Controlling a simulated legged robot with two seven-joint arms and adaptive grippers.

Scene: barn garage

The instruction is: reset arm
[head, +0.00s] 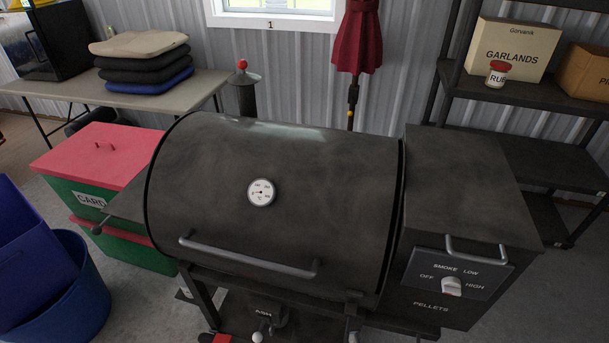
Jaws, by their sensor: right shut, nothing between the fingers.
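My left gripper is not in view. The grill's lid is closed, with a round white dial (261,192) and a long metal handle (248,257).
The pellet hopper (470,190) with a white knob (451,286) adjoins the grill on the right. Red-green boxes (95,155) and blue tubs (75,310) stand left. A table (200,88) holds folded cushions (145,65). A shelf (530,93) holds cartons (512,45) and a jar (497,74).

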